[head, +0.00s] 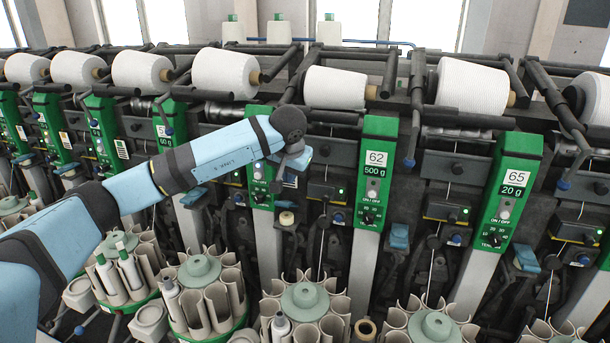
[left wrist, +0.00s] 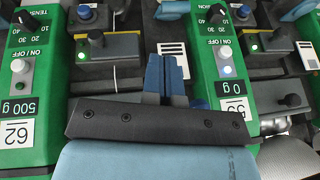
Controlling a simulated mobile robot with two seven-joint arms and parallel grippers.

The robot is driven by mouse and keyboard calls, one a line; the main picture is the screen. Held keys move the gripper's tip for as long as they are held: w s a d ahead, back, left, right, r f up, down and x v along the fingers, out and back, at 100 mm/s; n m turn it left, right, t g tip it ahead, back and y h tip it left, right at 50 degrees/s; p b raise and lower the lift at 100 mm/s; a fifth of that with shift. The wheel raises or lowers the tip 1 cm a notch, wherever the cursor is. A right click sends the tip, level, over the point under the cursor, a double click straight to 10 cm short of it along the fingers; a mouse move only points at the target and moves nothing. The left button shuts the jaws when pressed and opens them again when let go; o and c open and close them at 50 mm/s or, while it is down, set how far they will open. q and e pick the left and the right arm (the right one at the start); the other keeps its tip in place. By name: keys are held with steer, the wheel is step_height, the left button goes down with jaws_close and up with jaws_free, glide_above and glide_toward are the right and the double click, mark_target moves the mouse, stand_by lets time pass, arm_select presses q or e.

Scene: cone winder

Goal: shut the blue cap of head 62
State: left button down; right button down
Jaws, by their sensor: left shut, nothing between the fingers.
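The green panel of head 62 (head: 378,165) stands right of centre; it shows upside down at the left edge of the left wrist view (left wrist: 20,115). A blue cap (head: 400,236) sits low at its right. Low at its left, a cream round end (head: 287,217) shows with no blue over it in the head view. A blue piece (left wrist: 172,8) shows at the top edge of the left wrist view. I cannot tell which belongs to head 62. My left gripper (head: 290,182) is shut and empty, above the cream end, left of the panel; its blue fingers (left wrist: 166,75) are together.
A dark box with a green light (head: 325,192) lies between my gripper and the 62 panel. The 65 panel (head: 507,190) stands to the right. White yarn cones (head: 335,88) hang above. Round bobbin magazines (head: 305,300) fill the space below.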

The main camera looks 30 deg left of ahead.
mark_target(289, 206)
arm_select(q)
steer(key=p+x, duration=0.1)
steer(key=x, duration=0.8)
steer(key=shift+f, duration=0.15)
steer(key=shift+s+f, duration=0.1)
steer(key=shift+s+d+f, duration=0.1)
steer(key=shift+s+f, duration=0.1)
steer(key=shift+b, duration=0.3)
steer(key=shift+s+d+f+b, duration=0.1)
steer(key=shift+s+f+b, duration=0.45)
steer(key=shift+f, duration=0.25)
steer(key=f, duration=0.1)
steer(key=s+f+b, duration=0.1)
steer(key=f+b, duration=0.1)
steer(key=shift+s+d+f, duration=0.25)
steer(key=shift+s+f, duration=0.1)
